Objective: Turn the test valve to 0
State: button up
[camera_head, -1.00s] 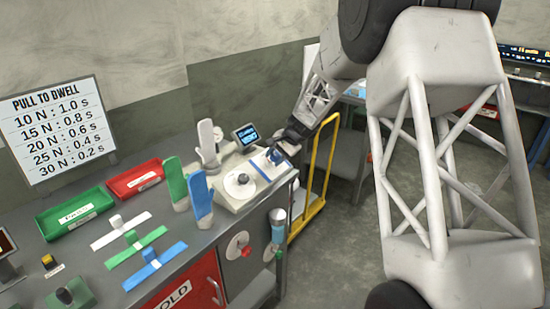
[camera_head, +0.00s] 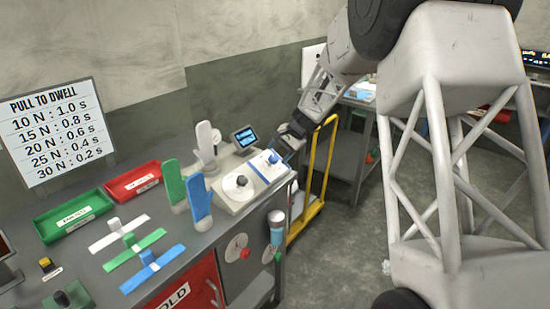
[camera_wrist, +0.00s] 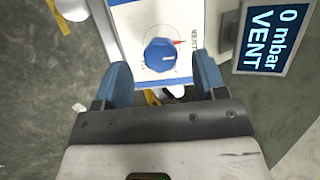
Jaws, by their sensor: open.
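The test valve is a blue knob (camera_wrist: 160,56) on a white plate with a blue border. In the wrist view a small red mark shows at its right side, beside the printed word VENT. The display (camera_wrist: 271,35) reads "0 mbar VENT". In the head view the valve (camera_head: 272,157) sits on the right end of the bench-top unit. My gripper (camera_wrist: 163,72) is open, with its two blue fingers apart, one to each side of the knob's line. It looks clear of the knob. In the head view my gripper (camera_head: 287,145) is just right of the valve. No 0 mark is legible.
A white dial (camera_head: 238,186) with a dark knob is left of the valve. A glove form (camera_head: 206,140) and the small display (camera_head: 245,136) stand behind. Green (camera_head: 174,182) and blue (camera_head: 199,197) upright hands stand left. A yellow cart frame (camera_head: 323,165) is right.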

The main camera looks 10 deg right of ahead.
jog(key=shift+v, duration=2.05)
jog(key=s+r+n+h, duration=0.1)
jog(key=s+r, duration=0.3)
jog(key=s, duration=0.5)
jog(key=s+r+n+h, duration=0.1)
jog(key=s+r+n, duration=0.15)
jog(key=s, duration=0.65)
jog(key=s+r+n+h, duration=0.1)
jog(key=s+r, duration=0.3)
jog(key=s, duration=0.5)
jog(key=s+d+f+n+h, duration=0.1)
jog(key=s+h, duration=0.1)
jog(key=s, duration=1)
jog(key=s+d+f+n+t+h, duration=0.1)
jog(key=s+n, duration=0.1)
jog(key=s, duration=1.1)
jog(key=shift+s+d+f+h, duration=0.15)
jog(key=shift+s+d+h, duration=0.2)
jog(key=shift+d+h, duration=0.05)
